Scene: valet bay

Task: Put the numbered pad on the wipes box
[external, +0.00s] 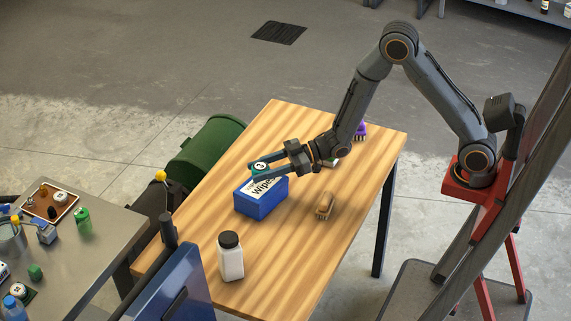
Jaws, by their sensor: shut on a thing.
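The blue wipes box (261,204) stands on the wooden table, with a white label reading "Wipes" on its top. The numbered pad (260,167) is dark teal with a white disc and what looks like a 3. My gripper (257,173) comes in from the right and is shut on the pad, its fingers on either side. The pad is over the far part of the box's top. I cannot tell whether it touches the box. The fingers hide part of the pad and the box top.
On the wooden table (225,205), a brown brush (325,206) lies right of the box and a white bottle with black cap (230,258) stands nearer. A purple brush (360,131) is behind my arm. A grey workbench (105,235) with a tray (51,203) is at left.

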